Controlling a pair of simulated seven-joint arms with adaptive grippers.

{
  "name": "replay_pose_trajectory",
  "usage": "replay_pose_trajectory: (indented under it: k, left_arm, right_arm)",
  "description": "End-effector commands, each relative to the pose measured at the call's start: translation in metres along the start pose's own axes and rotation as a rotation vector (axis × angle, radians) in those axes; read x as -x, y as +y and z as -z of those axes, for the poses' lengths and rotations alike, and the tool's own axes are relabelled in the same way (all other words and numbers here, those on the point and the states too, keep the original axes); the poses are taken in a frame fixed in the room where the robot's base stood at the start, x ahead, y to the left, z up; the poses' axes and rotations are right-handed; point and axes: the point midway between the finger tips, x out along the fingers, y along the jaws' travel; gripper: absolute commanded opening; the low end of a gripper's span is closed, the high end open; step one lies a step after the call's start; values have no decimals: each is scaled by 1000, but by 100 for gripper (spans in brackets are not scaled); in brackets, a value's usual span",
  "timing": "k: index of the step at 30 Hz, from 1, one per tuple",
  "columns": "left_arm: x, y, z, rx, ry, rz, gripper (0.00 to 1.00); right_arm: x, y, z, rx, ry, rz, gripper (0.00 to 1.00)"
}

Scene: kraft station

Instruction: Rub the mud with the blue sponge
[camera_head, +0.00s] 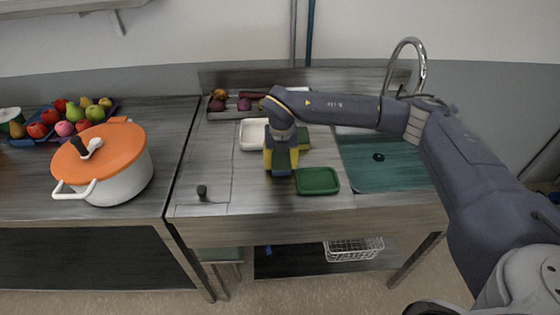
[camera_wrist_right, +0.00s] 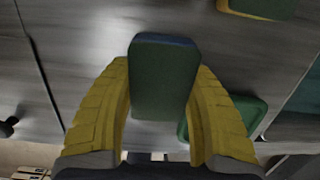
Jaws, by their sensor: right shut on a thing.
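My right gripper (camera_head: 281,170) is over the middle of the counter, pointing down. Its yellow fingers (camera_wrist_right: 160,120) are shut on a block with a dark green face and a bluish edge, the blue sponge (camera_wrist_right: 163,80). The held sponge also shows between the fingers in the head view (camera_head: 281,157). I cannot tell whether it touches the counter. I cannot make out any mud on the counter; the arm and gripper hide part of it. My left gripper is not in view.
A green tray (camera_head: 317,181) lies just right of the gripper, a yellow-green sponge (camera_head: 304,139) behind it. A white tray (camera_head: 247,135) is behind left, a sink (camera_head: 385,172) to the right. A small black knob-like thing (camera_head: 202,192) stands front left. An orange-lidded pot (camera_head: 120,175) is farther left.

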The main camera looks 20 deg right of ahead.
Motion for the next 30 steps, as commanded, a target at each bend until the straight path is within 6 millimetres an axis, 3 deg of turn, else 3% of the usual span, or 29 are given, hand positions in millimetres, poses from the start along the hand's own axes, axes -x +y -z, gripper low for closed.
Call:
replay_pose_trajectory:
  k: [1,18,30]
  left_arm:
    - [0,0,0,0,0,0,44]
    - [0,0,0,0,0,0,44]
    - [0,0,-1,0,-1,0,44]
  right_arm:
    - [-8,5,53,-9,166,1,29]
    - [-6,3,58,-13,165,2,29]
    - [27,2,48,-16,152,-2,29]
